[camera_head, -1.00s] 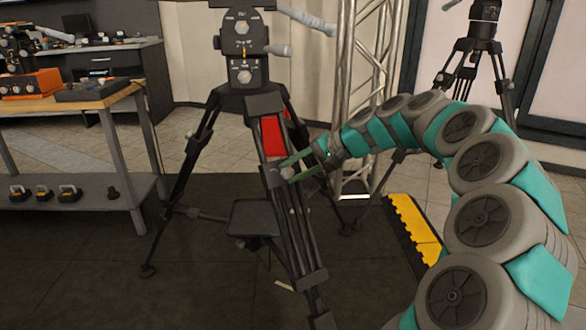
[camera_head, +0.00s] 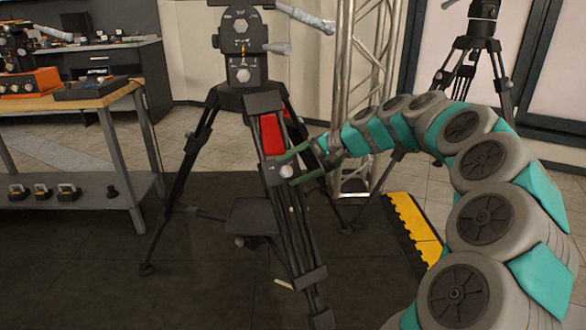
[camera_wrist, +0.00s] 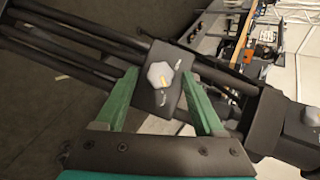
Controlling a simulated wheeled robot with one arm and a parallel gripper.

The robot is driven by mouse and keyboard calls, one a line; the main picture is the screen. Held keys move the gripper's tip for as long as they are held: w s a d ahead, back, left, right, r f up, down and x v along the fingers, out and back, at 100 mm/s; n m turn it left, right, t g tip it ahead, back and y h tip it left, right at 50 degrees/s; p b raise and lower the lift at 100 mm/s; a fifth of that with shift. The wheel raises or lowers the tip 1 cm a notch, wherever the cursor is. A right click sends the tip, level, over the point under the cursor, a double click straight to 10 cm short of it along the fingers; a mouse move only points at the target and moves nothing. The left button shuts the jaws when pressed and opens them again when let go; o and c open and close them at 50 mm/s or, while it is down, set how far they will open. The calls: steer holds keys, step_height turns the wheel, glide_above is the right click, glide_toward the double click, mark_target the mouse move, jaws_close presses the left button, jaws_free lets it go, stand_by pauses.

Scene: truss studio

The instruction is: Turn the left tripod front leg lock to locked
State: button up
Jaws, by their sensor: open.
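The left tripod (camera_head: 245,102) stands in the middle of the head view, its front leg (camera_head: 293,240) reaching toward me. The front leg lock is a grey knob (camera_head: 286,171) on a dark block partway down that leg. My gripper (camera_head: 292,163) is open at the lock. In the wrist view its two green fingers (camera_wrist: 160,92) lie on either side of the block, with the knob between and slightly beyond them. I cannot tell whether they touch it.
A workbench (camera_head: 100,98) with an orange device (camera_head: 30,82) stands at the left. A metal truss (camera_head: 365,80) rises behind my arm. A yellow and black ramp (camera_head: 415,230) lies right of the tripod. A second tripod (camera_head: 470,70) stands at the back right.

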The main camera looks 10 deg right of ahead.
steer(key=v, duration=0.7)
steer(key=shift+s+d+r+b, duration=0.2)
steer(key=shift+d+b, duration=0.05)
steer(key=shift+b, duration=0.15)
steer(key=s+a+f+n+g+h, duration=0.2)
steer(key=s+a+f+n, duration=0.1)
steer(key=s+a, duration=0.55)
steer(key=s+a+f+n+g+h, duration=0.25)
steer(key=s+a+f, duration=0.2)
steer(key=s, duration=0.65)
steer(key=s+d+f+g+h, duration=0.1)
steer(key=s+d+f, duration=0.1)
steer(key=s, duration=0.5)
steer(key=s+d+f+n+g+h, duration=0.1)
steer(key=s+d+f+h, duration=0.1)
steer(key=s+f, duration=0.3)
steer(key=s+d+f+n+g+h, duration=0.1)
steer(key=s+f, duration=0.3)
steer(key=s, duration=0.5)
steer(key=shift+s+d+h, duration=0.25)
steer(key=shift+d+h, duration=0.2)
steer(key=shift+d, duration=0.2)
